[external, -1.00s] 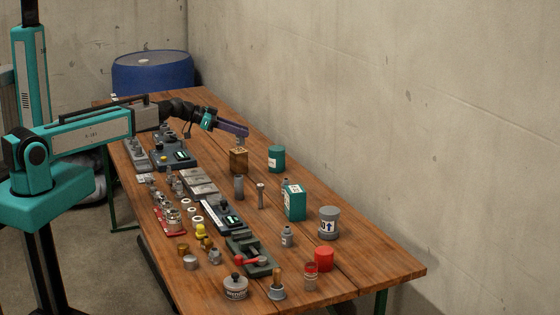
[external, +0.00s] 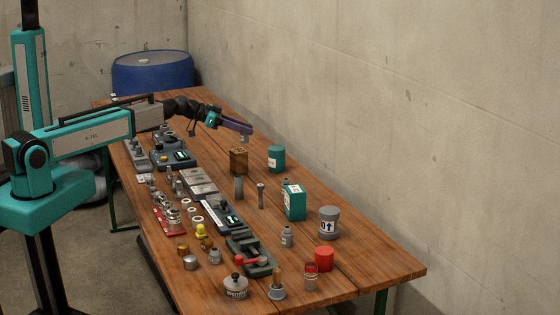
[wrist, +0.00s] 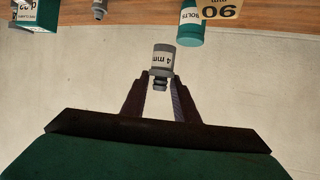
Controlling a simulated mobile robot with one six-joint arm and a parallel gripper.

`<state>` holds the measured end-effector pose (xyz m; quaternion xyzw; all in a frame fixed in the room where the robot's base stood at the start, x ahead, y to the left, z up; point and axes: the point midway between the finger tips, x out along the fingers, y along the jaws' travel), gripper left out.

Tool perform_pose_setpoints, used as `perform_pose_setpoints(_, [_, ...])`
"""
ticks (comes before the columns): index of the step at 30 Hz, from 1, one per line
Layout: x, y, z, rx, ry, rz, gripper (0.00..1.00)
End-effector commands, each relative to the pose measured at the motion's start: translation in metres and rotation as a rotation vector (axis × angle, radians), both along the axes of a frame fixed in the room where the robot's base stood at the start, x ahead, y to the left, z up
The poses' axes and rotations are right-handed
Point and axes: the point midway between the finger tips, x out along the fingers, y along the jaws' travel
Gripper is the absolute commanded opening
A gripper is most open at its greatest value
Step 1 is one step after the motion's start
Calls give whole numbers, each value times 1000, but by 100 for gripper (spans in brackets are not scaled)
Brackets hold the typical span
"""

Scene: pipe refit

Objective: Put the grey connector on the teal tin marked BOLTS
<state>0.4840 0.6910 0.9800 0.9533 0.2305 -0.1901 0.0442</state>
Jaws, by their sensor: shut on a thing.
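My gripper (wrist: 160,88) is shut on the grey connector (wrist: 162,60), which bears a "4 mm" label. In the external view the gripper (external: 247,131) holds the small connector (external: 244,139) in the air, above and slightly right of the wooden block. The teal tin (external: 276,160) stands upright on the table, to the right of and lower than the connector in that view. In the wrist view the teal tin (wrist: 190,27) shows its BOLTS label, beyond the connector and apart from it.
The wooden block (external: 238,162), marked 90, stands close left of the tin. A taller teal box (external: 294,203) stands nearer the front. Several fittings and trays fill the left side of the table (external: 355,248). A concrete wall is behind.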

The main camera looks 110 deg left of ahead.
Motion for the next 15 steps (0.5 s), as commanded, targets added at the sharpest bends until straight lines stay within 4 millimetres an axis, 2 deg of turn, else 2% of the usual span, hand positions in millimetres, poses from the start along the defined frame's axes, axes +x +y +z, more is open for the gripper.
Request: perform_pose_setpoints(15, [34,49,-4,-1,0,0,5])
